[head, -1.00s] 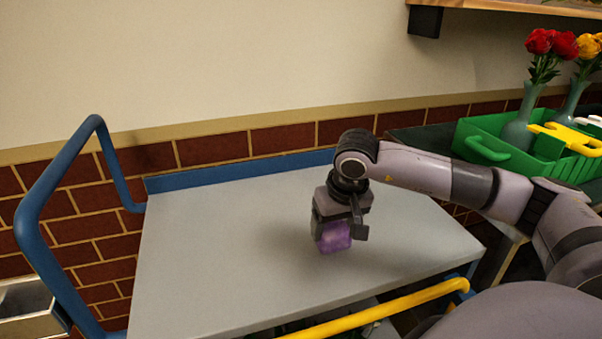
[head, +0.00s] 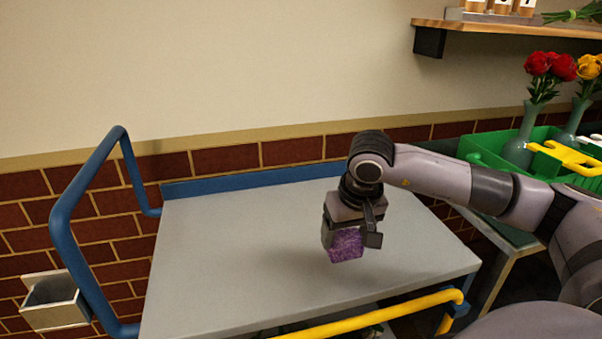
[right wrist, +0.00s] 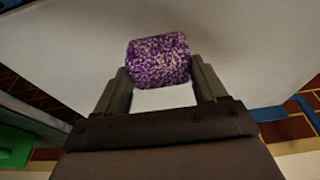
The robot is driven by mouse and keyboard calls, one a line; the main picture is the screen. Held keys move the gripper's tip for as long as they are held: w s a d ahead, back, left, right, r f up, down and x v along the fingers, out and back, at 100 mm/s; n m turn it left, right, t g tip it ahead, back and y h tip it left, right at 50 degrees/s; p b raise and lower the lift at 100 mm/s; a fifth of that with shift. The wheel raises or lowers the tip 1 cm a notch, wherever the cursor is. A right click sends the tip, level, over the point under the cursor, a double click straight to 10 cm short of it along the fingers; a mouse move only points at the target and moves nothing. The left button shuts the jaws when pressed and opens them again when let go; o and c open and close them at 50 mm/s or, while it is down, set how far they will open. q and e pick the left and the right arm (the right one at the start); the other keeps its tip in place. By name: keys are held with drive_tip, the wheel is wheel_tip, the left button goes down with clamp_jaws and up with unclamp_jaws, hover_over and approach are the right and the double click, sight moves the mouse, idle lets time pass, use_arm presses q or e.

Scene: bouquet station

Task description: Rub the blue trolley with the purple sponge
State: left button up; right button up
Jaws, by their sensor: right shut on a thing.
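The blue trolley (head: 240,245) has a grey flat top, a blue back edge and a blue tubular handle at its left end. The purple sponge (head: 346,246) is a speckled block held in my right gripper (head: 352,238), over the right part of the trolley top. In the right wrist view the sponge (right wrist: 158,61) sits between the two fingertips, which are shut on it. The grey top fills the background there. I cannot tell whether the sponge touches the top. My left gripper is not in view.
A yellow bar (head: 375,315) runs along the trolley's front. A green crate (head: 490,150) with vases of red and yellow flowers stands on a table at the right. A wooden shelf (head: 510,32) is on the wall. A metal bin (head: 55,300) hangs at the left. The trolley top is otherwise clear.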

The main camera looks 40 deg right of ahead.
drive_tip(key=shift+r+p, duration=0.95)
drive_tip(key=shift+r, duration=0.75)
